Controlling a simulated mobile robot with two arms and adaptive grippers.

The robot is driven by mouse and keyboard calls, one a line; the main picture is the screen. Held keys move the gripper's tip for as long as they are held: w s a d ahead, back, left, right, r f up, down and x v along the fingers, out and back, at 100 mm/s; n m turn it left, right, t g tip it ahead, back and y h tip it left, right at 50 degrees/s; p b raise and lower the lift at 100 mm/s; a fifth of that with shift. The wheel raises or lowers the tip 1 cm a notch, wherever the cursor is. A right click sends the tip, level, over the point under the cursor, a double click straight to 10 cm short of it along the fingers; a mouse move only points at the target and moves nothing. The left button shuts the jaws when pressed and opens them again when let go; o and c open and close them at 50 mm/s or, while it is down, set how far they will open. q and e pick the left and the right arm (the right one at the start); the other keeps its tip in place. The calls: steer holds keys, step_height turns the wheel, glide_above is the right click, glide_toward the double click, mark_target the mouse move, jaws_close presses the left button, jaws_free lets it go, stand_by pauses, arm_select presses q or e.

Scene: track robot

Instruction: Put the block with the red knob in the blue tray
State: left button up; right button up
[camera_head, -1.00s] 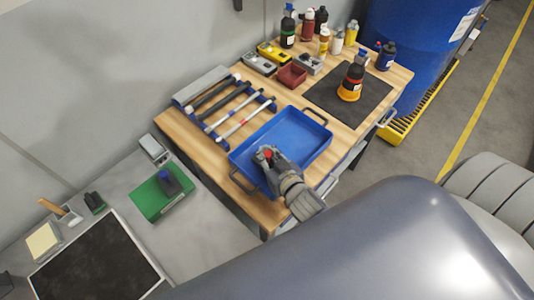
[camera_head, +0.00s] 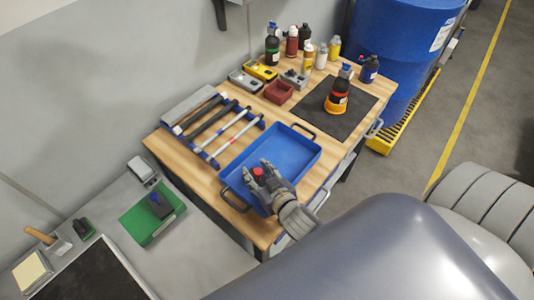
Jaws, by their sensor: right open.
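The blue tray (camera_head: 290,150) lies on the wooden workbench, with a dark handle at each end. My right gripper (camera_head: 259,177) is open over the near left part of the tray. The red knob of the block (camera_head: 258,171) shows between its fingers. The block's body is mostly hidden by the gripper; it appears to be inside the tray, though I cannot see whether it touches the floor of the tray. My left gripper is not in view.
Several hammers lie on a rack (camera_head: 179,108) left of the tray. A dark red bin (camera_head: 278,92), bottles and a black mat (camera_head: 346,118) are behind it. A green tray (camera_head: 139,222) is on the grey table at left.

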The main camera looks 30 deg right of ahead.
steer(key=b+v, duration=0.1)
steer(key=v, duration=0.9)
steer(key=shift+s+b, duration=0.1)
steer(key=shift+b, duration=0.25)
steer(key=shift+s+r, duration=0.35)
steer(key=shift+s, duration=0.2)
